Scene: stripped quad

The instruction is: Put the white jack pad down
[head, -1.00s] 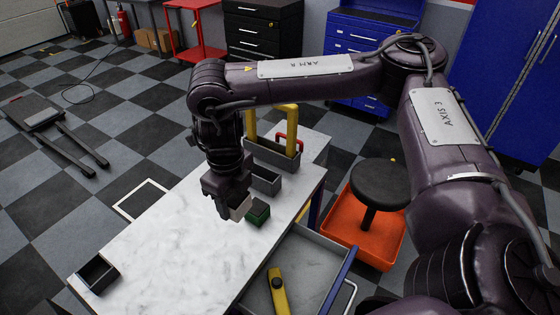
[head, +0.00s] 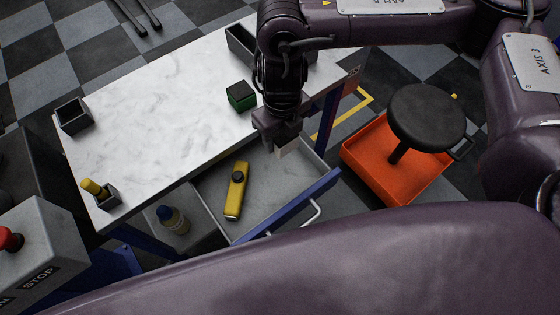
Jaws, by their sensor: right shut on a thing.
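The white jack pad (head: 286,150) is a small pale block. My right gripper (head: 283,143) is shut on it and holds it over the far right part of an open grey drawer (head: 215,190) under the worktop's front edge. The height of the pad above the drawer floor is hard to tell. My left gripper is not in view.
A yellow tool (head: 236,190) lies in the drawer. A green and black block (head: 241,96) sits on the white worktop (head: 160,105). Small dark bins (head: 74,116) stand on it. A black stool (head: 427,118) and orange tray (head: 375,155) are right of the drawer.

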